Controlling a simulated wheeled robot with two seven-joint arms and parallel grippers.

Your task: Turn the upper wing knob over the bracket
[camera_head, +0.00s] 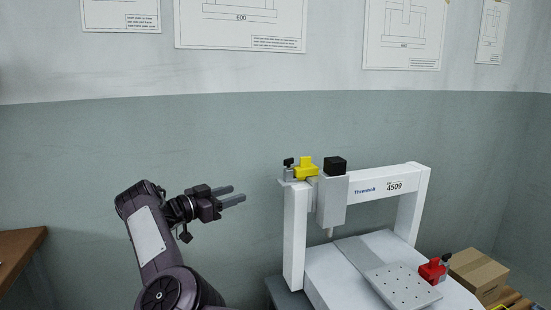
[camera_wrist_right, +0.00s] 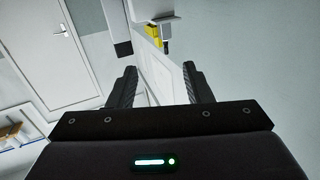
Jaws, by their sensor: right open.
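A yellow block (camera_head: 306,168) sits on top of the left end of the white gantry (camera_head: 295,235). A small dark knob (camera_head: 288,162) stands just left of it on a grey bracket (camera_head: 287,178). My right gripper (camera_head: 236,194) is open and empty, left of the gantry and a little lower than the knob, with its fingers pointing right. In the right wrist view the yellow block (camera_wrist_right: 152,31) and the small dark knob (camera_wrist_right: 166,46) show ahead of the fingers, apart from them. The knob's wing shape is too small to make out. My left gripper is not in view.
A black-topped grey screwdriver head (camera_head: 332,200) hangs from the gantry beam beside the yellow block. A red block (camera_head: 432,271) and a drilled plate (camera_head: 402,286) are on the white base. A cardboard box (camera_head: 478,275) stands at right. Space between gripper and gantry is clear.

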